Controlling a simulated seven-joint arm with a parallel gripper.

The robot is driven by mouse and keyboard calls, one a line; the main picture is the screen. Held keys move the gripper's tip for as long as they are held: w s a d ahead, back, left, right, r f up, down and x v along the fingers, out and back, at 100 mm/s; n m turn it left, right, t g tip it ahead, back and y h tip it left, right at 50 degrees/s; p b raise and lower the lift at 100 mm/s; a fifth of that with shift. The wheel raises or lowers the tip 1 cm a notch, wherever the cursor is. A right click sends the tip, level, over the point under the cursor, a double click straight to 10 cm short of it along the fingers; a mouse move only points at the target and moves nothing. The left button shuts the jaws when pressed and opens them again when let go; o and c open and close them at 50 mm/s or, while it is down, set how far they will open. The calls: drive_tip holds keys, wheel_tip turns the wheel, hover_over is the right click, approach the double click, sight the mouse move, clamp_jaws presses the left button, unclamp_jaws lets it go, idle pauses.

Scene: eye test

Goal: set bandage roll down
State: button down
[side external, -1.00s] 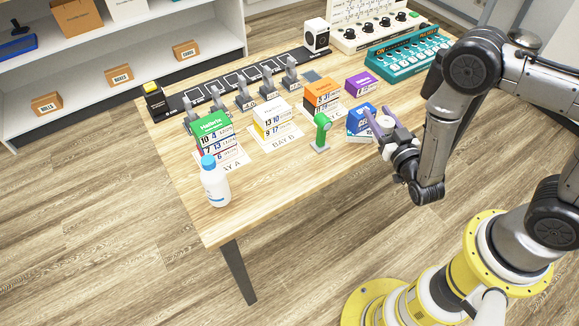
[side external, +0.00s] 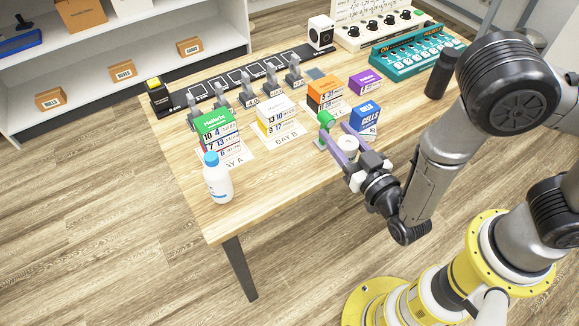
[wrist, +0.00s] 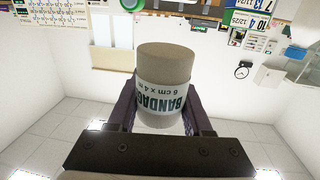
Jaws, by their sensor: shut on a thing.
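My gripper (side external: 340,136) is shut on the bandage roll (side external: 349,142), a pale cylinder between its two purple fingers. In the wrist view the roll (wrist: 165,62) has a beige upper part and a white label reading BANDAGE upside down. A finger stands on each side of it, and its lower end is partly hidden by the gripper. In the side view the roll is over the table's front right part, right of a green-headed stand and in front of the blue box. I cannot tell whether it touches the table.
The green-headed stand (side external: 325,119) is close by the left finger, partly hidden. The blue CELLS box (side external: 366,119) stands just behind. Orange (side external: 325,92), yellow-white (side external: 275,117) and green (side external: 217,127) boxes stand farther left. A bottle (side external: 217,180) is near the front edge. The front middle tabletop (side external: 280,175) is clear.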

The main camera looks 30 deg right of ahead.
drive_tip(key=w+a+f, duration=0.1)
drive_tip(key=w+f, duration=0.2)
drive_tip(key=w, duration=0.1)
drive_tip(key=w+a+f, duration=0.2)
drive_tip(key=w+f, duration=0.1)
drive_tip(key=w, duration=0.1)
drive_tip(key=w+a+f, duration=0.2)
drive_tip(key=w+f, duration=0.1)
drive_tip(key=w, duration=0.1)
drive_tip(key=f, duration=0.1)
drive_tip(key=w+f, duration=0.1)
drive_tip(key=shift+a+f, duration=0.1)
drive_tip(key=shift+f, duration=0.7)
drive_tip(key=shift+f, duration=0.15)
drive_tip(key=shift+c, duration=1.6)
unclamp_jaws()
